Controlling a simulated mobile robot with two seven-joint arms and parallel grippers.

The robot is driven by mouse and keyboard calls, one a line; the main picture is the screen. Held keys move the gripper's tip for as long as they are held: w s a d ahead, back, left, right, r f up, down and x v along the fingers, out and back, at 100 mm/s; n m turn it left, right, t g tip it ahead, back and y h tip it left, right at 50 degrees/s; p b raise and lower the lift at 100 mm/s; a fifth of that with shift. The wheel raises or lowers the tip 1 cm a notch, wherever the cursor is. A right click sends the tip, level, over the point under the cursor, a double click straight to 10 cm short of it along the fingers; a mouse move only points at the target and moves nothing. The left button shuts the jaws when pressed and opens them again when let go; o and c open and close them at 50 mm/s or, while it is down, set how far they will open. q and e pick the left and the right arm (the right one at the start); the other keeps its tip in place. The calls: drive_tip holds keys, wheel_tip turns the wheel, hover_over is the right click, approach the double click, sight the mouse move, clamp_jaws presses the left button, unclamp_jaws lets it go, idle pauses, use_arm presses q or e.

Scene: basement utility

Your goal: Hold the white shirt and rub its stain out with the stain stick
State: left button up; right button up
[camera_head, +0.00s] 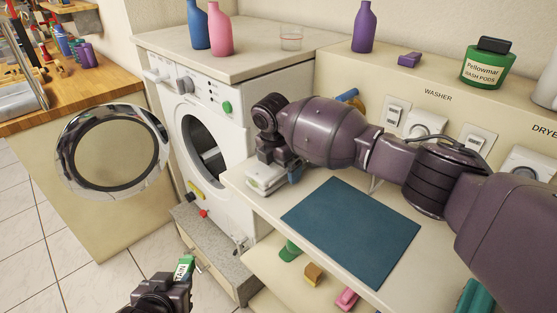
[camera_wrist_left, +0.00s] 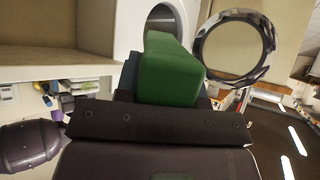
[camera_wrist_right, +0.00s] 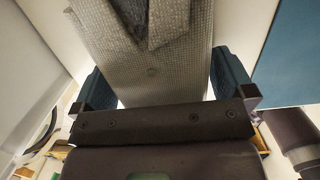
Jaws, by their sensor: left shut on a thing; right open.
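The white shirt (camera_head: 262,184) lies folded at the left end of the counter in the head view, partly hidden under my right gripper (camera_head: 276,168). In the right wrist view the shirt (camera_wrist_right: 150,70) looks light grey, with its collar at the top. My right gripper's blue fingers stand open on either side of it; I cannot tell whether they touch it. I see no stain. My left gripper (camera_head: 172,282) is low over the floor, shut on the green stain stick (camera_head: 185,267). The stick (camera_wrist_left: 168,75) also shows large in the left wrist view.
A blue mat (camera_head: 352,228) lies on the counter right of the shirt. The washing machine (camera_head: 200,125) stands behind, its round door (camera_head: 66,150) swung open to the left. Bottles and a green pod jar (camera_head: 486,68) stand further back. Several small items lie on the shelf below.

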drive_tip(key=shift+c, duration=0.5)
drive_tip(key=c, duration=0.8)
drive_tip(key=shift+c, duration=0.2)
